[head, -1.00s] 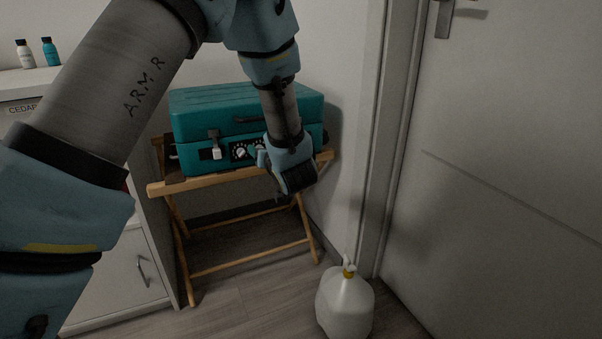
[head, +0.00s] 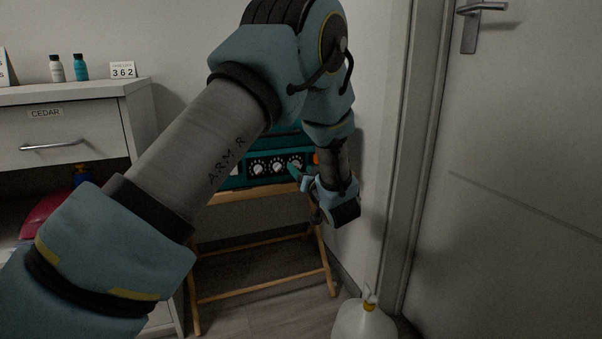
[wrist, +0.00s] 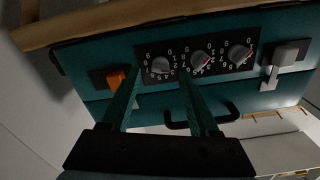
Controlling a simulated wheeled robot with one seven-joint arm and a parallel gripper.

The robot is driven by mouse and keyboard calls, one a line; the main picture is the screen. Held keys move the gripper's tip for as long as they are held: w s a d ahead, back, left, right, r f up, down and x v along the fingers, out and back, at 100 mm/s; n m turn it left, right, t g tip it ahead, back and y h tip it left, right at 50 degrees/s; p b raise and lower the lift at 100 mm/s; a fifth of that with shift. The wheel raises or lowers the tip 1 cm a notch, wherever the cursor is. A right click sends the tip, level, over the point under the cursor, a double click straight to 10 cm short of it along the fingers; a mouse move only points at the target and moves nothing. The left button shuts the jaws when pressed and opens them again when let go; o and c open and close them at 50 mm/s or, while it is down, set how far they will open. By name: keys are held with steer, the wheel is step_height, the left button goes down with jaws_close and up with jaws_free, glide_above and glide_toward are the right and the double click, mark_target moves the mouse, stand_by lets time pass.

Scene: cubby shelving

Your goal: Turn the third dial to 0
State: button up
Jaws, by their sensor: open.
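A teal case (head: 285,142) carries a black panel with three numbered grey dials on its front. In the head view, the third dial (head: 297,163) is the rightmost, close to my fingertips. The wrist view shows the case upside down, so the third dial (wrist: 160,65) is the leftmost there. It appears between the tips of my two green fingers (wrist: 160,75), which are apart. I cannot tell whether they touch it, nor its exact reading. The middle dial (wrist: 201,60) and first dial (wrist: 240,52) lie to the right. My gripper also shows in the head view (head: 298,173).
An orange latch (wrist: 116,78) sits close beside my left finger in the wrist view, and a grey latch (wrist: 285,56) at the far end. The case rests on a wooden folding stand (head: 255,192). A card reading 362 (head: 123,71) stands on the cabinet. A white jug (head: 364,320) is on the floor.

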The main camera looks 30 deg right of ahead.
steer(key=shift+w, duration=0.6)
jaws_close()
